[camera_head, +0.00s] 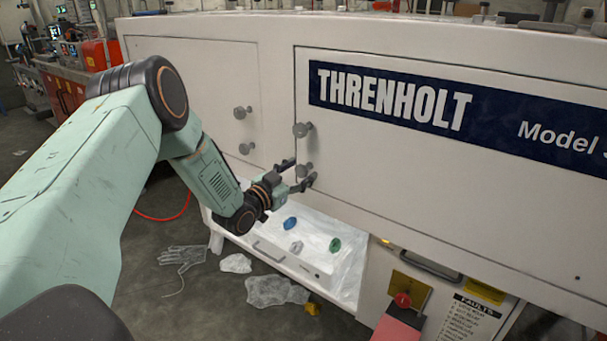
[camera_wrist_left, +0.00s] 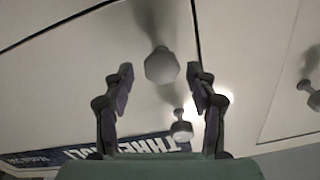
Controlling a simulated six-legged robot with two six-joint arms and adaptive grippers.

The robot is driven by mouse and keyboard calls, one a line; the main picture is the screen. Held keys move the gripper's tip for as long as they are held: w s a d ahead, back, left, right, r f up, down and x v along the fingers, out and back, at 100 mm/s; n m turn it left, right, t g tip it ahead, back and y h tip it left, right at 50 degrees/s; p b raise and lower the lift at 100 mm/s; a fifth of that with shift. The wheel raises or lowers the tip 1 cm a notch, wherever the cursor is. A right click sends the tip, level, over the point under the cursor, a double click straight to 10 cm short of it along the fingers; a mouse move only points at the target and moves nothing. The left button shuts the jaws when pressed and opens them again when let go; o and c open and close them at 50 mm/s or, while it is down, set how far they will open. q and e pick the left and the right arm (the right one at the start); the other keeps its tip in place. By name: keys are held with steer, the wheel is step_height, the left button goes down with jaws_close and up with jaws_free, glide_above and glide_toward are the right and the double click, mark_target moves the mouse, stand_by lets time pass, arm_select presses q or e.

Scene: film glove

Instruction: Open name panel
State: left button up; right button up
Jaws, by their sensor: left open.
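The name panel (camera_head: 450,160) is a white door with a dark blue THRENHOLT band (camera_head: 400,100). It sits closed in the machine's front. Two grey knobs stand near its left edge, an upper knob (camera_head: 302,129) and a lower knob (camera_head: 305,170). My left gripper (camera_head: 300,173) is open at the lower knob. In the left wrist view, the lower knob (camera_wrist_left: 161,66) shows between and just beyond the spread fingertips (camera_wrist_left: 162,82). The upper knob (camera_wrist_left: 181,128) shows below it there. I cannot tell whether a finger touches the knob. My right gripper is out of view.
A plain panel (camera_head: 190,90) with two knobs (camera_head: 242,112) lies left of the name panel. Below, an open white drawer (camera_head: 275,255) holds clear film and several coloured parts. A red stop button (camera_head: 403,299) sits lower right. Clear film and a glove (camera_head: 183,257) lie on the floor.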

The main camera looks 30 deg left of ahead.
arm_select(q)
steer(key=shift+w+a+f, duration=0.15)
steer(key=shift+w+f, duration=0.05)
steer(key=shift+w, duration=0.75)
steer(key=shift+r, duration=0.1)
steer(key=shift+d, duration=0.2)
steer(key=shift+c, duration=0.2)
steer(key=shift+a, duration=0.15)
steer(key=c, duration=0.5)
jaws_close()
